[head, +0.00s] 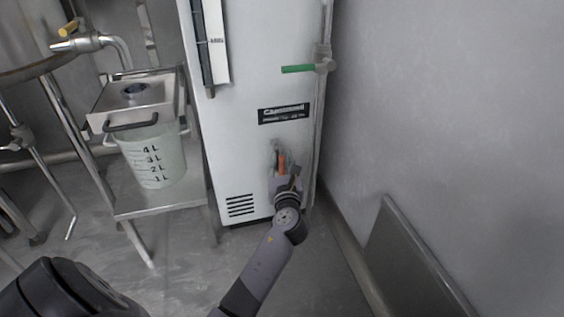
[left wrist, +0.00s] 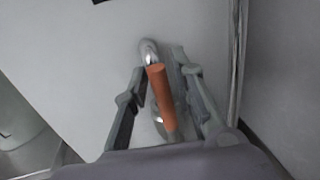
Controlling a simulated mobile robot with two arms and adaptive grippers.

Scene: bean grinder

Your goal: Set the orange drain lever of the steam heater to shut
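The white steam heater (head: 244,95) stands in the middle of the head view. Its orange drain lever (head: 281,162) shows low on the front, pointing roughly up and down. In the left wrist view the orange lever (left wrist: 162,102) lies between the two fingers, with a metal fitting (left wrist: 149,50) at its top end. My left gripper (head: 279,170) is at the lever. In the left wrist view the left gripper (left wrist: 158,72) is open, one finger on each side of the lever, with gaps showing. My right gripper is not in view.
A green lever (head: 298,69) sits higher on the heater's right pipe. A measuring container (head: 155,165) stands on a metal shelf (head: 170,202) at left. A grey wall (head: 450,110) is close at right, with a leaning panel (head: 408,265) below.

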